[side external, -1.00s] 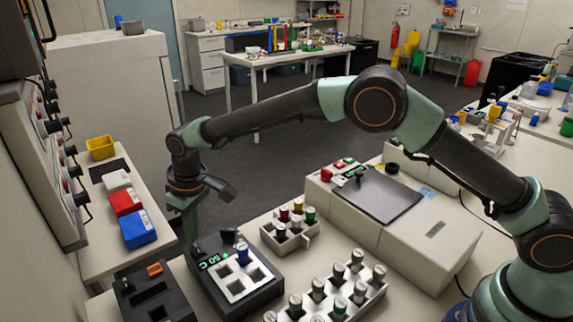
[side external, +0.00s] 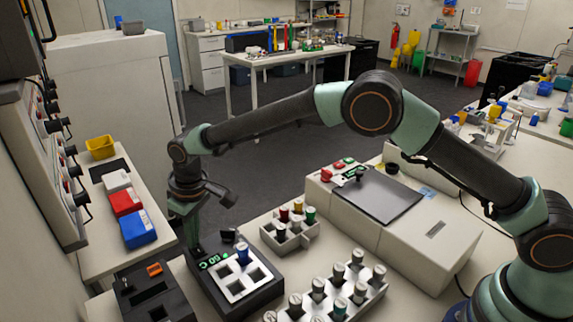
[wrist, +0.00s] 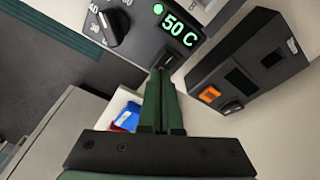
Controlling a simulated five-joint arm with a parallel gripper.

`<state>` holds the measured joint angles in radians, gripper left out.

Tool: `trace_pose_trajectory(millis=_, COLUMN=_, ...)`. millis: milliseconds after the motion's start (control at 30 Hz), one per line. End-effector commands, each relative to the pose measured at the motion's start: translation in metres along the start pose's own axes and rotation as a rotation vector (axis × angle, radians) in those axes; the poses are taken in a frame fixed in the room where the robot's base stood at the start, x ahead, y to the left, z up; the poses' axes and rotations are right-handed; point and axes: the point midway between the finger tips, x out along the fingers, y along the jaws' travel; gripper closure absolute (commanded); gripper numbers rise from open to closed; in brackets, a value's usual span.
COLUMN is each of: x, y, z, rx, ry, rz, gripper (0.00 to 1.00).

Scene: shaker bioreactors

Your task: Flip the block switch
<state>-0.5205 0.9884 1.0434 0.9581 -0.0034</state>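The dark heating block unit (side external: 232,297) shows a green "50 C" display (wrist: 180,25), a green light and a black dial (wrist: 112,28) in the wrist view. A small dark part that looks like the block switch (wrist: 172,58) lies just below the display, close to the fingertips. My gripper (wrist: 161,72) has its two green fingers side by side with almost no gap, and nothing shows between them. In the side view my gripper (side external: 192,243) points down at the unit's far left corner. I cannot tell whether the fingertips touch the switch.
A second dark device with an orange switch (side external: 155,268) stands left of the block unit and also shows in the wrist view (wrist: 232,75). A rack with coloured caps (side external: 290,230) and a larger vial rack (side external: 335,295) stand to the right. Coloured boxes (side external: 138,229) lie behind left.

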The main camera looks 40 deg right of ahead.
Motion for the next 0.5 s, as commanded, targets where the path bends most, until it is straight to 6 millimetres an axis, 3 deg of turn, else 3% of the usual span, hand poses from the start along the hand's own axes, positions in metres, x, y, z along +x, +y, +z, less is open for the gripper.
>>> trace_pose_trajectory(millis=167, x=0.0, y=0.0, z=0.001, rx=0.0, ry=-0.003, rz=0.0, gripper=1.0)
trace_pose_trajectory(millis=500, x=-0.023, y=0.0, z=-0.003, rx=0.0, ry=0.0, rz=0.0, gripper=1.0)
